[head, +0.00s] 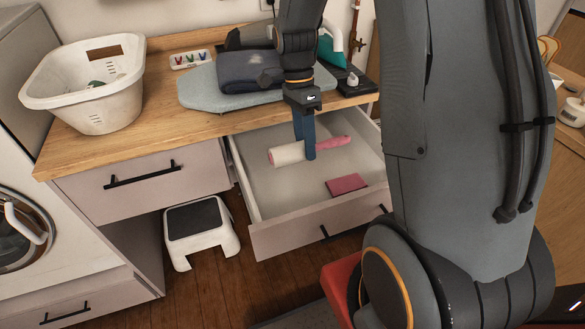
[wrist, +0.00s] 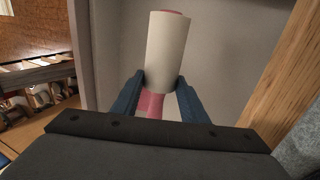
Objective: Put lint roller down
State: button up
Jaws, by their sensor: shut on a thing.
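The lint roller has a white cylinder (head: 287,154) and a pink handle (head: 333,143). My gripper (head: 309,153) points down and is shut on the lint roller near where the handle meets the cylinder. The roller lies roughly level, over or inside the open drawer (head: 262,188); I cannot tell whether it touches the drawer floor. In the wrist view, the white cylinder (wrist: 168,50) points away between the blue fingers of my gripper (wrist: 161,90), and part of the pink handle shows below it.
A pink folded item (head: 346,185) lies in the drawer, right of the roller. The counter (head: 150,128) above holds a white laundry basket (head: 88,80), a small ironing board (head: 200,92) with dark folded cloth (head: 248,72), and a tray (head: 190,59). A step stool (head: 200,230) stands below.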

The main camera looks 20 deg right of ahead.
notch_tip(320, 180, down, 8)
jog(key=shift+s+f+p, duration=0.1)
jog(key=shift+f+p, duration=0.05)
jog(key=shift+p, duration=0.45)
jog(key=o, duration=0.8)
jog(key=shift+f, duration=0.1)
jog(key=b+v, duration=0.2)
jog(key=v, duration=0.9)
jog(key=shift+s+a+r+n+t, duration=0.2)
jog(key=shift+s+a+n+t, duration=0.55)
jog(key=shift+s+n, duration=1.9)
jog(key=shift+s+a+r+n+t, duration=0.25)
jog(key=shift+s+a+n+t, duration=0.5)
jog(key=shift+s+n, duration=1.9)
jog(key=shift+s+a+r+n+t, duration=0.35)
jog(key=shift+s+a+n, duration=0.95)
jog(key=shift+n, duration=2.4)
